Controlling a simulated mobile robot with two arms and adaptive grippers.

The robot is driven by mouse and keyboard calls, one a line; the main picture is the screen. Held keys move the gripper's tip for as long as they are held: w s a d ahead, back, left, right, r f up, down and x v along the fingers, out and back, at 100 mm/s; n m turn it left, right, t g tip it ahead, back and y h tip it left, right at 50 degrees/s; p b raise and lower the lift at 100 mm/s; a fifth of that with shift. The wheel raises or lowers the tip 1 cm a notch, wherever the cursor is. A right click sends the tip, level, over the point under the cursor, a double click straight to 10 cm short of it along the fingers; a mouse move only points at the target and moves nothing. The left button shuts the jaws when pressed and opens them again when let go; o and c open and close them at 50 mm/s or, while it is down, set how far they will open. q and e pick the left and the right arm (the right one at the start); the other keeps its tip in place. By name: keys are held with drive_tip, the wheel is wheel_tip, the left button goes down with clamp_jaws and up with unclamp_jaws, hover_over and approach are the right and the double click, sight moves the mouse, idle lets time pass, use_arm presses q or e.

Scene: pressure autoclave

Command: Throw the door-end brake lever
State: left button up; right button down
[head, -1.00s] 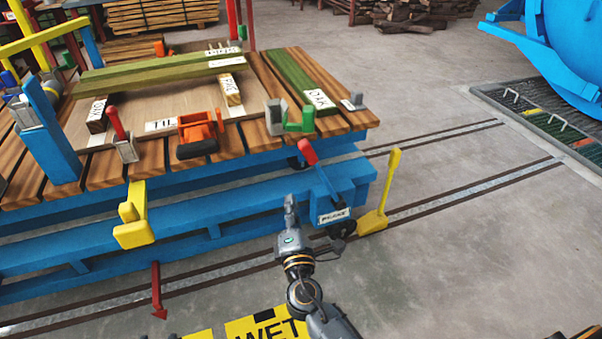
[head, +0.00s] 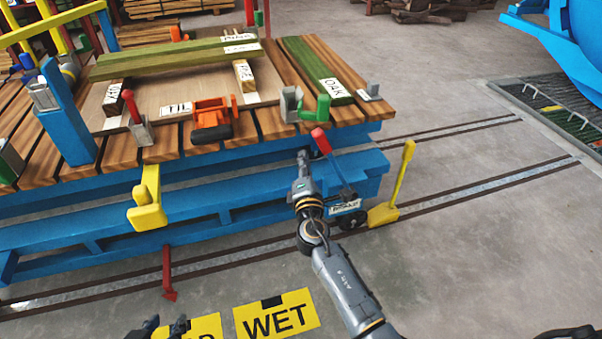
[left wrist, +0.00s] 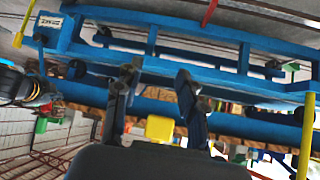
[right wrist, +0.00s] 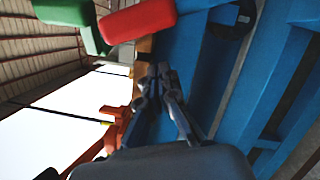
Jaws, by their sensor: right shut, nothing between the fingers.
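The label is too small to read surely. My right gripper (head: 303,157) is shut and empty, just left of the grip in the head view. In the right wrist view the red grip (right wrist: 138,20) lies beyond the shut fingertips (right wrist: 157,72), apparently apart from them. My left gripper (head: 167,326) is low at the bottom edge; its fingers are spread and empty in the left wrist view (left wrist: 157,78).
A yellow wedge with an upright handle (head: 400,180) stands on the rail right of the cart. A green-and-grey clamp (head: 308,108) sits above the lever. Floor to the right is open.

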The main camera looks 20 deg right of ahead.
use_arm(q)
drive_tip(key=shift+s+a+f+g+y+p, duration=0.1)
drive_tip(key=shift+s+a+f+g, duration=0.15)
drive_tip(key=shift+s+f+g, duration=0.35)
drive_tip(key=shift+s+a+f+g+y+p, duration=0.15)
drive_tip(key=shift+s+a+f+g, duration=0.1)
drive_tip(key=shift+s, duration=0.7)
drive_tip(key=shift+s+a+f+g+y+p, duration=0.1)
drive_tip(key=shift+s+a+f+g, duration=0.15)
drive_tip(key=shift+s+f+g, duration=0.35)
use_arm(e)
drive_tip(key=shift+d+r, duration=0.35)
drive_tip(key=shift+d, duration=0.3)
drive_tip(key=shift+d+r, duration=0.35)
drive_tip(key=shift+d, duration=0.25)
use_arm(q)
drive_tip(key=shift+s+r, duration=0.2)
drive_tip(key=shift+s, duration=0.05)
use_arm(e)
drive_tip(key=shift+r, duration=0.1)
